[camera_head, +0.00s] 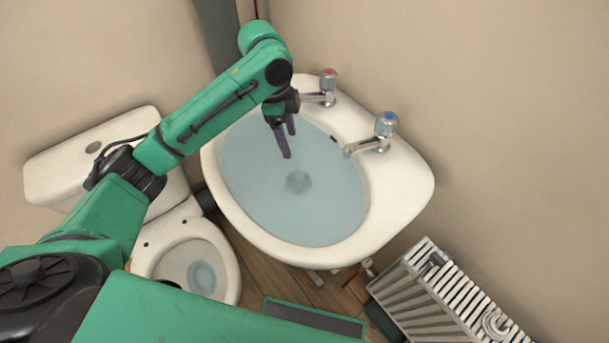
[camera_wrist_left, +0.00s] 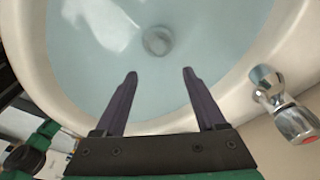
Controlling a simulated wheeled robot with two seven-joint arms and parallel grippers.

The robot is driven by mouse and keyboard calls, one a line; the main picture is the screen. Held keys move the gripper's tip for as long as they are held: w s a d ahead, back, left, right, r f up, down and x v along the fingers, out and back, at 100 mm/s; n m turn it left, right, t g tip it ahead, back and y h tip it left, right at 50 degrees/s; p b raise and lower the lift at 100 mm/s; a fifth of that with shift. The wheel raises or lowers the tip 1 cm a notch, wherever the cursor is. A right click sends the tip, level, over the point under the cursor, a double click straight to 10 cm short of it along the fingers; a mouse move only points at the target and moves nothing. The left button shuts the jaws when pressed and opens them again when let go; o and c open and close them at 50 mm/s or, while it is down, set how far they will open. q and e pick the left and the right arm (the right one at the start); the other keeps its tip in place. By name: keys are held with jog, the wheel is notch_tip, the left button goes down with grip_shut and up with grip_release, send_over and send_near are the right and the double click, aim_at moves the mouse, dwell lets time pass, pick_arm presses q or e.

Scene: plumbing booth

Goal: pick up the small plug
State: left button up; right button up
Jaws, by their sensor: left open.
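A small round grey shape (camera_head: 298,181) shows at the bottom of the water-filled sink (camera_head: 410,185). It also shows in the left wrist view (camera_wrist_left: 157,40), beyond my fingertips. I cannot tell whether it is the small plug, the drain, or a plug sitting in the drain. My left gripper (camera_head: 289,145) is over the back left part of the basin, pointing down. In the left wrist view its two dark fingers (camera_wrist_left: 159,73) are spread apart with nothing between them. My right gripper is not in view.
A red-topped tap (camera_head: 328,85) and a blue-topped tap (camera_head: 385,128) stand on the sink's back rim, the red one near my left gripper. A toilet (camera_head: 225,255) stands at the left. A white radiator (camera_head: 420,290) with small fittings on it is at lower right.

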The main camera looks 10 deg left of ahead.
aim_at(298, 173)
pick_arm(q)
jog(key=f, duration=0.4)
jog(key=d+f, duration=0.1)
jog(key=f, duration=0.4)
jog(key=d+f, duration=0.1)
jog(key=f, duration=0.4)
jog(key=shift+f, duration=0.25)
jog(key=c, duration=1.1)
grip_shut()
jog(key=shift+r, duration=0.15)
